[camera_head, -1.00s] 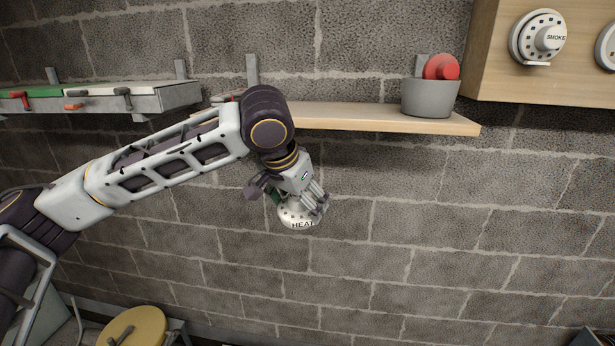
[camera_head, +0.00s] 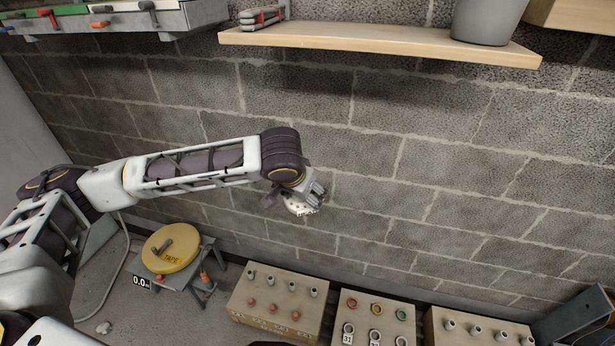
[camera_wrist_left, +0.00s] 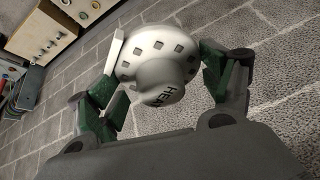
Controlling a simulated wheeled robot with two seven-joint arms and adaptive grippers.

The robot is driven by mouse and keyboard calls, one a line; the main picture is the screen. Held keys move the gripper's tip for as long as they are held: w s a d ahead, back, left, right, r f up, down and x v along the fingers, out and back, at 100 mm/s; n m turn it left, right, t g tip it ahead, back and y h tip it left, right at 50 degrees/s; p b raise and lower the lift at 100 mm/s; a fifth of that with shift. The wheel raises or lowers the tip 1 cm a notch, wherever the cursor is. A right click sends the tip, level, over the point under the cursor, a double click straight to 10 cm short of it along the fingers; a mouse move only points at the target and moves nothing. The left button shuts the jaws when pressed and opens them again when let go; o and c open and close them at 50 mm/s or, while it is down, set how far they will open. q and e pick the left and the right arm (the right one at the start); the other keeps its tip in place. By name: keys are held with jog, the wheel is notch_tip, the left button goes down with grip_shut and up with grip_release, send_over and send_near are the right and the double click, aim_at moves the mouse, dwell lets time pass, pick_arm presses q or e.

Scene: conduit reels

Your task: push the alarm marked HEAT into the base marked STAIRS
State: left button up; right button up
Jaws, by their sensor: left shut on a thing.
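The HEAT alarm (camera_wrist_left: 154,62) is a white round disc with a ring of square vents and a raised hub with dark lettering. My left gripper (camera_wrist_left: 158,80) is shut on it, with green-padded fingers on both sides of the disc. In the head view my left gripper (camera_head: 312,192) holds the alarm (camera_head: 298,205) in front of the block wall, below the wooden shelf and apart from it. The lettering is too small to read there. The base marked STAIRS does not show in the head view. My right gripper is not in view.
The wooden shelf (camera_head: 380,42) bears a grey bucket (camera_head: 487,18) and a stack of clamps (camera_head: 262,18). A yellow tape reel (camera_head: 171,248) stands low at left. Wooden boxes with pegs and rings (camera_head: 281,300) line the floor. The wall around the gripper is clear.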

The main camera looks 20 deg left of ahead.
pick_arm(q)
jog(key=s+a+f, duration=0.1)
jog(key=a+f, duration=0.1)
jog(key=f, duration=0.6)
jog(key=s+a+f+n+y, duration=0.1)
jog(key=a+f, duration=0.1)
jog(key=f, duration=0.6)
jog(key=shift+n, duration=0.3)
jog(key=shift+s+d+f+t, duration=0.15)
jog(key=shift+f+t, duration=0.15)
jog(key=shift+f, duration=0.55)
jog(key=shift+c, duration=0.2)
jog(key=shift+w+d+r+t+y, duration=0.15)
jog(key=shift+d, duration=0.25)
jog(key=shift+w+d+r+t+y, duration=0.1)
jog(key=shift+w+d+t+y, duration=0.05)
jog(key=shift+d, duration=0.2)
